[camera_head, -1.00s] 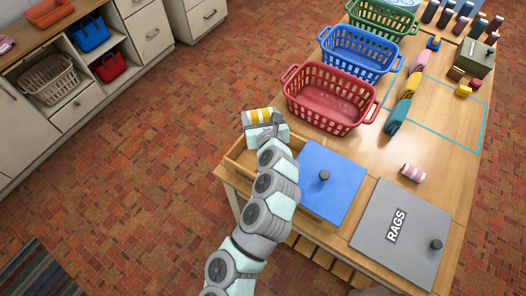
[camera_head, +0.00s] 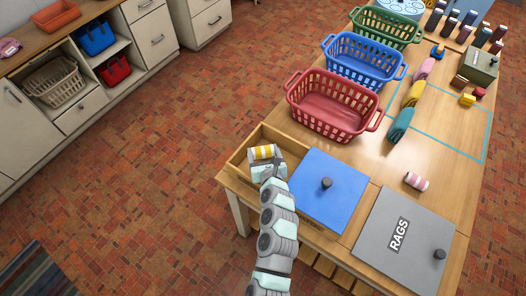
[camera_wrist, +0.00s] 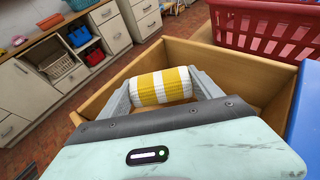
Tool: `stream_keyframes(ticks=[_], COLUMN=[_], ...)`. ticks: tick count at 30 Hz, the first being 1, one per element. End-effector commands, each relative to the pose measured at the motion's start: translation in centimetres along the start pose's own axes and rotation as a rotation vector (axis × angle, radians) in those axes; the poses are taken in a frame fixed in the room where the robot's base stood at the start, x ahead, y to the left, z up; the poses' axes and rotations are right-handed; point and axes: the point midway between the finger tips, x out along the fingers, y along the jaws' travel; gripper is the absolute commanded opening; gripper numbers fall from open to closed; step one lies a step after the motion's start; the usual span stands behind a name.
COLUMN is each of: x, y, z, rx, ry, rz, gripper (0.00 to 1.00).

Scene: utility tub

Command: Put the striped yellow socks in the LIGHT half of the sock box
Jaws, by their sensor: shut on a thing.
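The striped yellow socks (camera_head: 262,152) are a yellow and white roll. My gripper (camera_wrist: 163,88) is shut on them, one finger at each end of the roll, as the wrist view shows (camera_wrist: 162,86). They are over the open compartment of the wooden sock box (camera_head: 240,157), at or just below rim height; I cannot tell whether they touch its floor. In the wrist view the box walls (camera_wrist: 235,66) stand around the socks. The blue lid (camera_head: 325,188) covers the part of the box to the right. The LIGHT label cannot be read.
A red basket (camera_head: 333,105) stands just behind the box, with blue (camera_head: 365,60) and green (camera_head: 387,27) baskets beyond. A grey RAGS lid (camera_head: 405,238) and a pink striped roll (camera_head: 416,181) lie to the right. Rolled cloths (camera_head: 400,125) line the table's middle.

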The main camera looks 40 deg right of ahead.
Motion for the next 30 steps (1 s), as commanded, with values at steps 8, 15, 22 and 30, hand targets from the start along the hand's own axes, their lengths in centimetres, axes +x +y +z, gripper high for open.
stream_keyframes(ticks=[8,15,22,30], x=[0.1,0.3,0.5,0.5], y=[0.0,0.0,0.1,0.1], z=[0.0,-0.8,-1.0,-1.1], rx=[0.001,0.001,-0.001,-0.001], ry=[-0.002,-0.001,-0.001,0.001], rz=[-0.001,0.0,0.001,0.002], gripper=[0.34,0.34,0.75,0.96])
